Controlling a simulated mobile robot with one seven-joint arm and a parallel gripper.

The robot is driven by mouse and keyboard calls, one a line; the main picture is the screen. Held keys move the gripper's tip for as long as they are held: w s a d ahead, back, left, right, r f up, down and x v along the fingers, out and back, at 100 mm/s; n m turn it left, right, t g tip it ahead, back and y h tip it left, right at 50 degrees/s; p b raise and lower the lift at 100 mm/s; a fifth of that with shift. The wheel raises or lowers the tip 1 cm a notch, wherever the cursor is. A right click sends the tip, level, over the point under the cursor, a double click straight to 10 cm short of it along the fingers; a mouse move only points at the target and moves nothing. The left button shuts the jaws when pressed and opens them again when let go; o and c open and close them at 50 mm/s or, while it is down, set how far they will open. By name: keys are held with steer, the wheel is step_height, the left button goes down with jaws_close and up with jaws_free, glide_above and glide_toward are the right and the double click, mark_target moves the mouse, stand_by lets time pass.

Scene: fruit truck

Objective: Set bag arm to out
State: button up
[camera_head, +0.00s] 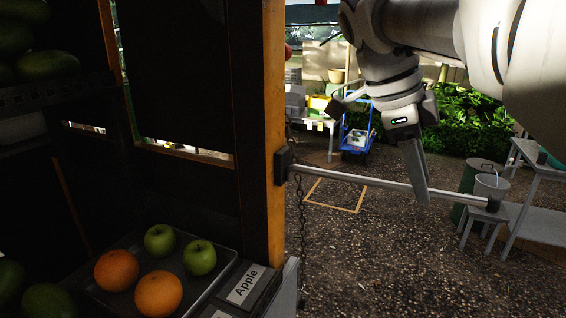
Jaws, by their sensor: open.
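The bag arm (370,181) is a thin pale metal rod. It runs from a dark bracket (284,165) on the orange wooden post out to the right, over the gravel, and ends in a dark knob (493,204). My gripper (382,153) is open, coming down from the upper right. One long grey finger reaches down to the rod and overlaps it in the picture right of its middle; I cannot tell whether they touch. The other finger points to the left, above the rod.
The wooden post (274,80) and dark truck side fill the left. A tray (205,292) holds green apples and orange fruits beside an Apple label (246,285). A chain (301,240) hangs below the bracket. A grey table (540,215) and bins stand at right.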

steer(key=p+v, duration=0.1)
steer(key=v, duration=0.6)
steer(key=shift+r, duration=0.2)
steer(key=shift+a, duration=0.1)
steer(key=s+a+f+n+t+y, duration=0.2)
steer(key=s+f+n+t, duration=0.1)
steer(key=f+n, duration=0.7)
steer(key=s+a+f+n+t+y, duration=0.2)
steer(key=s+f+n, duration=0.4)
steer(key=f+n, duration=0.4)
steer(key=a+n+y, duration=0.1)
steer(key=n, duration=0.2)
steer(key=shift+s+a+f+n+t, duration=0.25)
steer(key=shift+a+f+n+t, duration=0.05)
steer(key=shift+f+n+t, duration=0.1)
